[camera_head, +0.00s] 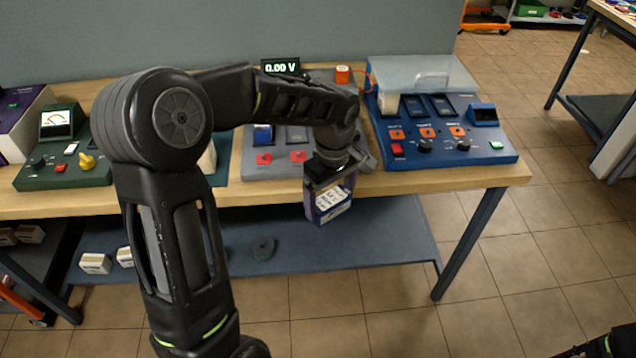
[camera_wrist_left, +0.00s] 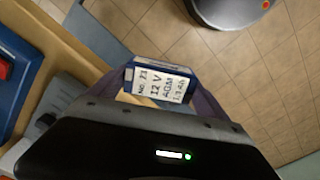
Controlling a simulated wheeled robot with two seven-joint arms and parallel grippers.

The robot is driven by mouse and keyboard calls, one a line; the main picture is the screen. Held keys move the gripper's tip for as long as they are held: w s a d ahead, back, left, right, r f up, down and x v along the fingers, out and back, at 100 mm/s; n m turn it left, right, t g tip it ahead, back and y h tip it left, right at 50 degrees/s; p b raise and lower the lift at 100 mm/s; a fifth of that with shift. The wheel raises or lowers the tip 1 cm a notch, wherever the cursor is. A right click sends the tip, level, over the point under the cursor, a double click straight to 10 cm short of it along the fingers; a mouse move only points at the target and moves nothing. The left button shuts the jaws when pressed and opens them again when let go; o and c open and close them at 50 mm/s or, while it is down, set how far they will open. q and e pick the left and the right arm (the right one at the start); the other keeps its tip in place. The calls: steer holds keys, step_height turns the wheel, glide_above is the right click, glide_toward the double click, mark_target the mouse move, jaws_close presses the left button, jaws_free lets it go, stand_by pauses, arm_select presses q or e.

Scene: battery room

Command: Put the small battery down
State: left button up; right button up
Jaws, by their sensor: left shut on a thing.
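The small battery (camera_head: 331,202) is a dark blue block with a white label, held in front of the workbench's front edge. The battery hangs clear of the bench top, over the space in front of the lower shelf. A part of my right arm (camera_head: 606,345) shows at the bottom right corner; its jaws cannot be made out.
The workbench (camera_head: 460,181) bears a blue device (camera_head: 445,150) with a clear cover, a grey panel (camera_head: 270,172) and a green meter box (camera_head: 62,170). A display (camera_head: 281,67) reads 0.00 V. Small white boxes (camera_head: 95,263) lie on the lower shelf (camera_head: 370,250). Tiled floor at right is open.

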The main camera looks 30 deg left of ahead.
arm_select(q)
steer(key=d+f+m, duration=0.4)
steer(key=f+m, duration=0.3)
steer(key=w+d+f+m, duration=0.1)
steer(key=d+f+m, duration=0.3)
steer(key=f+m, duration=0.3)
steer(key=shift+w+d, duration=0.15)
steer(key=shift+d, duration=0.15)
